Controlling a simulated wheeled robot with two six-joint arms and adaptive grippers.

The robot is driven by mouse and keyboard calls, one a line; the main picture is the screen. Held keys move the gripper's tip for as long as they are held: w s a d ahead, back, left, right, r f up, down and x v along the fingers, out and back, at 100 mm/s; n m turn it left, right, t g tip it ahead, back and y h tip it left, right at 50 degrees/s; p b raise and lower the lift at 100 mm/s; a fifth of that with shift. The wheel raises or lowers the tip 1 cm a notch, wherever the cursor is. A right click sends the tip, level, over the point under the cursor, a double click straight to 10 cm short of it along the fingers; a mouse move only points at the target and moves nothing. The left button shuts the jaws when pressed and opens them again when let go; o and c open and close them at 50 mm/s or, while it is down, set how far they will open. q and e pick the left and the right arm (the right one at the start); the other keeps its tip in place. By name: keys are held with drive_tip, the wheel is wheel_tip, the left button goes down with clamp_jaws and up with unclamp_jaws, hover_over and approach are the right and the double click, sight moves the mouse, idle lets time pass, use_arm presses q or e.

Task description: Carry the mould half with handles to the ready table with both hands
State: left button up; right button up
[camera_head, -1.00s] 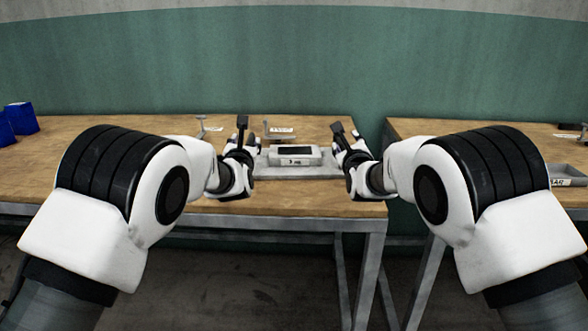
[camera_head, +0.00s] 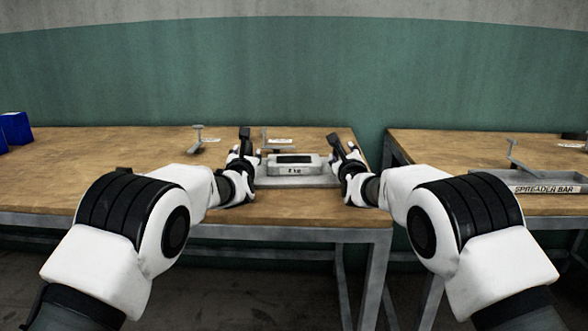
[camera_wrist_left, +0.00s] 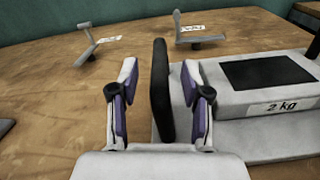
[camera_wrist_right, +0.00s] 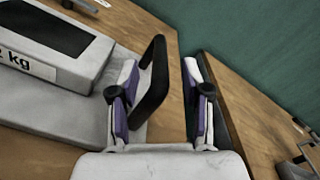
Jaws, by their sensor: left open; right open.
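The mould half is a light grey block (camera_head: 296,168) labelled "2 kg" with a black top panel, lying on a grey plate on the wooden table; it also shows in the left wrist view (camera_wrist_left: 262,78) and right wrist view (camera_wrist_right: 50,45). It has an upright black handle at each side. My left gripper (camera_head: 243,160) is open around the left handle (camera_wrist_left: 161,90), which stands between its fingers. My right gripper (camera_head: 347,158) is open around the right handle (camera_wrist_right: 152,85), which stands closer to its left finger. Contact with either handle cannot be told.
A second wooden table (camera_head: 450,150) stands to the right across a narrow gap. It bears a grey tray labelled "SPREADER BAR" (camera_head: 545,188). Small grey brackets (camera_head: 198,138) stand behind the block, and blue boxes (camera_head: 14,130) at the far left.

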sight(247, 147)
use_arm(q)
drive_tip(key=w, duration=0.2)
drive_tip(key=shift+w+a+f, duration=0.1)
drive_tip(key=shift+w, duration=0.2)
use_arm(e)
drive_tip(key=w, duration=0.2)
drive_tip(key=shift+w+f, duration=0.1)
drive_tip(key=shift+w, duration=0.2)
use_arm(q)
drive_tip(key=shift+w, duration=0.5)
use_arm(e)
drive_tip(key=shift+w, duration=0.5)
use_arm(q)
clamp_jaws()
use_arm(e)
clamp_jaws()
